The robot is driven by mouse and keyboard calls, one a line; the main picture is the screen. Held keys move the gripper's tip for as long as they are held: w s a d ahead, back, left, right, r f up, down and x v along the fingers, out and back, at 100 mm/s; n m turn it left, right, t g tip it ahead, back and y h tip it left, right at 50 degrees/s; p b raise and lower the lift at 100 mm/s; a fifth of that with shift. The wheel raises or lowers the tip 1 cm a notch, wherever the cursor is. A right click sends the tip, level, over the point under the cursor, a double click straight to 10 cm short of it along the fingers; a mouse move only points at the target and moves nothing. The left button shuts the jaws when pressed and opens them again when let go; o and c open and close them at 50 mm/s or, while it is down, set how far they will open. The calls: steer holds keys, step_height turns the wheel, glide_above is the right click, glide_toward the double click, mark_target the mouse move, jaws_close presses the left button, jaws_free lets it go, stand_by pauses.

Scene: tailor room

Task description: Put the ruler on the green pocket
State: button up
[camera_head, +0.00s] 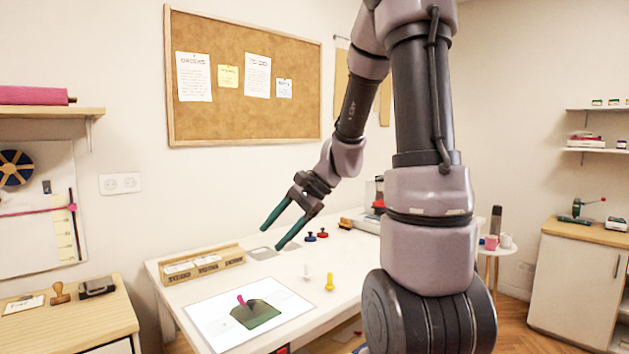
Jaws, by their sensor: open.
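The green pocket (257,314) lies on a white sheet (208,319) near the front of the white table. A small magenta piece (241,300) shows at the pocket's upper left edge. My gripper (271,238) is open, with two green fingers pointing down and left above the back part of the table. Nothing shows between the fingers. A grey flat patch (262,253) lies on the table below the fingertips. I cannot make out a ruler for certain.
A wooden rack (203,265) with cards stands at the table's left back. Red and blue knobbed items (316,235) stand right of my gripper. A yellow peg (330,282) and a white one (307,272) stand right of the sheet.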

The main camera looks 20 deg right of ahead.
steer(key=s+d+r+n+t+h, duration=0.2)
steer(key=s+r+n+h, duration=0.1)
steer(key=s+r, duration=0.3)
steer(key=s+d+r+n+t+h, duration=0.1)
steer(key=s+r+n+t+h, duration=0.1)
steer(key=s+r+n, duration=0.3)
step_height(320, 180, up, 3)
steer(key=shift+s+d+f+t+h, duration=0.1)
steer(key=shift+s+d+t+h, duration=0.35)
steer(key=shift+s, duration=0.75)
